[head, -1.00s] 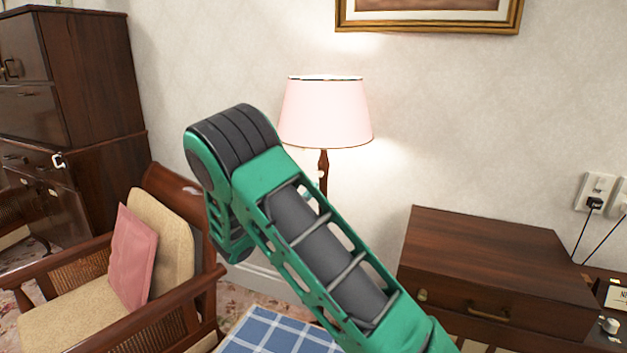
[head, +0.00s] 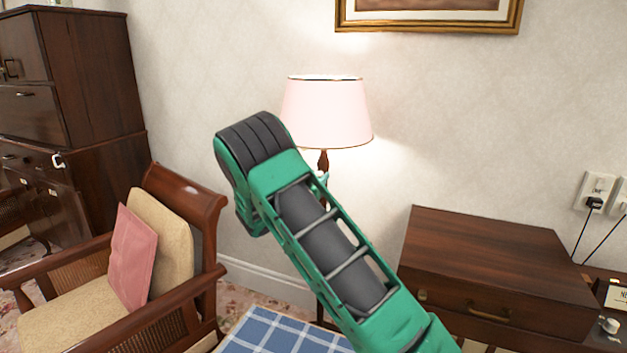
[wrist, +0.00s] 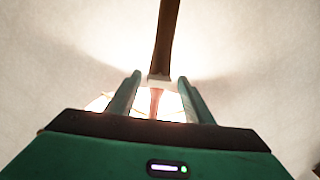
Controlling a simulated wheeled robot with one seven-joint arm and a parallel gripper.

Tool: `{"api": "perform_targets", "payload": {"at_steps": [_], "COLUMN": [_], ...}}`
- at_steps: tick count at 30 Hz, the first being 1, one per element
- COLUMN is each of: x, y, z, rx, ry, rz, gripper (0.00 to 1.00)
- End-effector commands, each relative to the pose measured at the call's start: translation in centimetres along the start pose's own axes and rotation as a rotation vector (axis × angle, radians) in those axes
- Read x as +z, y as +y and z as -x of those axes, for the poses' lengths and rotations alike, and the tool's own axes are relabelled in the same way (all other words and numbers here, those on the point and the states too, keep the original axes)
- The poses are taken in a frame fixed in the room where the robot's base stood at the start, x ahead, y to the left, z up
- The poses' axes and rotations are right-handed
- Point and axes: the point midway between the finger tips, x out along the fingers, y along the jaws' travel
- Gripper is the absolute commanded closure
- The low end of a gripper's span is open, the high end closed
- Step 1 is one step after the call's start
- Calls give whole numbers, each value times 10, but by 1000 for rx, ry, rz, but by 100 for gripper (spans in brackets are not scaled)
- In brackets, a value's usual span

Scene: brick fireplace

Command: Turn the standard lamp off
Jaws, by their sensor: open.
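The standard lamp has a glowing pale pink shade (head: 326,112) on a dark wooden post (head: 323,161) against the wall. It is lit. In the wrist view the post (wrist: 166,40) comes down from the top, with a pale collar or switch piece (wrist: 158,81) on it and part of the bright shade (wrist: 100,104) below. My gripper (wrist: 159,78) is open, one finger on each side of the post at that pale piece. Whether a finger touches it I cannot tell. In the head view my arm hides most of the gripper and the lower post.
A wooden armchair (head: 205,205) with a pink cushion (head: 133,257) stands at left, before a dark cabinet (head: 95,85). A wooden chest (head: 490,250) stands at right. A blue checked surface (head: 275,335) lies below my arm. A framed picture (head: 430,27) hangs above.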

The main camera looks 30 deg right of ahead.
Motion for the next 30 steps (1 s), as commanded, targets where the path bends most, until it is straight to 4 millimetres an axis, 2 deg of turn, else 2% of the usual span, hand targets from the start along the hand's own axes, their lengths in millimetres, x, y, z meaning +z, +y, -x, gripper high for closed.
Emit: {"api": "perform_targets", "payload": {"at_steps": [1,6,19,30], "x": [0,0,0,0], "y": [0,0,-1,-2], "z": [0,0,1,1], "rx": [0,0,-1,-3], "ry": [0,0,0,1], "rz": [0,0,72,364], "gripper": [55,94,94,94]}}
